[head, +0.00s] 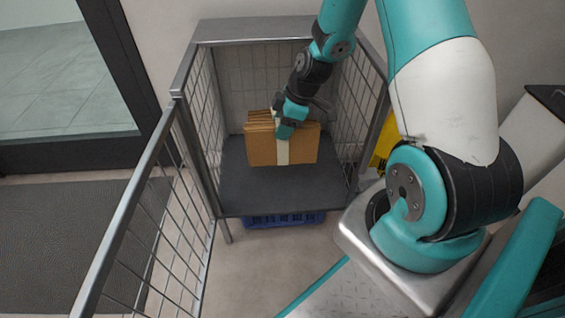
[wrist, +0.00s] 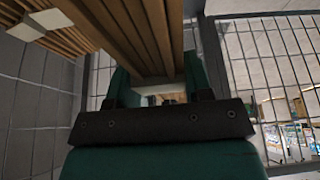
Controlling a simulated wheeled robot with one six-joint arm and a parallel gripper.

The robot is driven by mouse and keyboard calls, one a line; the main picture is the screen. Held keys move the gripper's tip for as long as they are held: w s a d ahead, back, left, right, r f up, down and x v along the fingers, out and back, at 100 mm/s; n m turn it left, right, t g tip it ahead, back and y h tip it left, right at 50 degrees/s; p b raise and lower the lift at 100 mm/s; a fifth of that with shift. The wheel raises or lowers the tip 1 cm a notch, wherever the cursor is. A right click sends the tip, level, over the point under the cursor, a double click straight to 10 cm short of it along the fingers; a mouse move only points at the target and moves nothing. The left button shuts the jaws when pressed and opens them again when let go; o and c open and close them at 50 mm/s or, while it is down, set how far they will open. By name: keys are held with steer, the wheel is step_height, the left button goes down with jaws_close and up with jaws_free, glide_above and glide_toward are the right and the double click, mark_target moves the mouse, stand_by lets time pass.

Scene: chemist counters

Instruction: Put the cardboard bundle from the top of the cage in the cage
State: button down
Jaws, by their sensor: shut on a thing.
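The cardboard bundle (head: 262,147) is a brown stack of flattened cardboard with a pale band around its middle. It is upright inside the cage (head: 205,130), over the dark shelf (head: 240,190), towards the back wall. Whether its lower edge touches the shelf I cannot tell. My gripper (head: 285,122) is shut on the bundle from above, near the band. In the wrist view the bundle (wrist: 140,35) fills the space between the fingers of my gripper (wrist: 155,85).
The cage's mesh door (head: 125,235) stands open at the left front. A blue crate (head: 283,220) sits under the shelf. A yellow object (head: 383,145) stands just right of the cage. A dark mat (head: 60,240) lies at the left. The shelf's front part is bare.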

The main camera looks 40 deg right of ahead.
mark_target(282, 155)
step_height(282, 155, down, 11)
steer(key=b, duration=0.4)
steer(key=shift+f, duration=0.15)
steer(key=c, duration=0.5)
jaws_free()
